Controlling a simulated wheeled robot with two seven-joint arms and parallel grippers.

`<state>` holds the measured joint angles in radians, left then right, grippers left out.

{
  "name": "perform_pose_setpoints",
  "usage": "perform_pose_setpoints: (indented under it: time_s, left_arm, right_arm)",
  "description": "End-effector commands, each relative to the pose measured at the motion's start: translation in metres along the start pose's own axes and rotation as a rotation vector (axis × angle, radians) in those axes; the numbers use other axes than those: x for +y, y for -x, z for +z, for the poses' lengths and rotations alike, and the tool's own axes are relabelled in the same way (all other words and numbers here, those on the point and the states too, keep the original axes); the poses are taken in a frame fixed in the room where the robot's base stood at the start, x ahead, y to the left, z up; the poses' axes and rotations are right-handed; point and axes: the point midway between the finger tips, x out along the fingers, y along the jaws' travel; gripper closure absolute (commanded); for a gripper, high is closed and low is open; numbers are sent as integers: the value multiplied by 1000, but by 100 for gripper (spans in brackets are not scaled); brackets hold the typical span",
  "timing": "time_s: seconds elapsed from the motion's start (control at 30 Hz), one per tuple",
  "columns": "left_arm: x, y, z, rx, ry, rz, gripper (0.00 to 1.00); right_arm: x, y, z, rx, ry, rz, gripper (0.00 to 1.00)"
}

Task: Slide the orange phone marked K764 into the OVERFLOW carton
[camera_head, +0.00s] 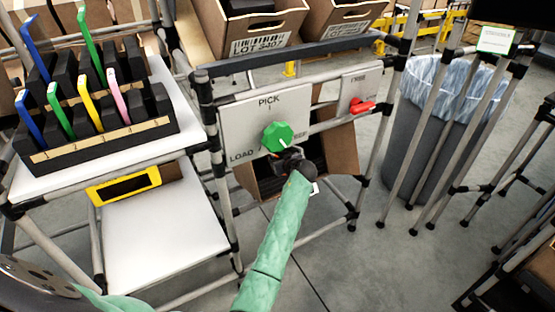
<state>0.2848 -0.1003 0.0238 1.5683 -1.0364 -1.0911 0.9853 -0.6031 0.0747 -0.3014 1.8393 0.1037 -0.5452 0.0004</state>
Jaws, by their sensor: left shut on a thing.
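My left gripper (285,157) is at the lower edge of a green knob (277,136) and is shut on it, though the dark fingers partly hide the contact. The knob sits on a white panel (236,122) marked PICK above and LOAD at lower left. I see no orange phone and cannot read K764 anywhere. An open carton (342,150) tilts behind the panel, largely hidden by it and my arm. Two cartons stand above, one labelled LOT (291,31) and another (345,16); I cannot read OVERFLOW on any. My right gripper is out of view.
A black rack (110,140) at left holds several coloured upright pieces in blue, green, yellow and pink. A red handle (361,106) sits on a smaller plate right of the panel. A grey lined bin (430,130) stands at right among pipe frames. A white lower shelf (165,240) is clear.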

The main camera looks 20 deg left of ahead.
Motion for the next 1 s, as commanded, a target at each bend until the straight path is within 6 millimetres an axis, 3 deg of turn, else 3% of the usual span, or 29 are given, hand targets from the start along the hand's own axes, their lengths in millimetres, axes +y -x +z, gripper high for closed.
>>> perform_pose_setpoints:
  time_s: [0.37,0.4,0.53,1.0]
  left_arm:
    - [0,0,0,0,0,0,100]
    - [0,0,0,0,0,0,85]
    - [0,0,0,0,0,0,61]
    - [0,0,0,0,0,0,61]
  right_arm:
    - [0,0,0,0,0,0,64]
    - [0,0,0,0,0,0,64]
    - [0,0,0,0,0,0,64]
    - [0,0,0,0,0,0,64]
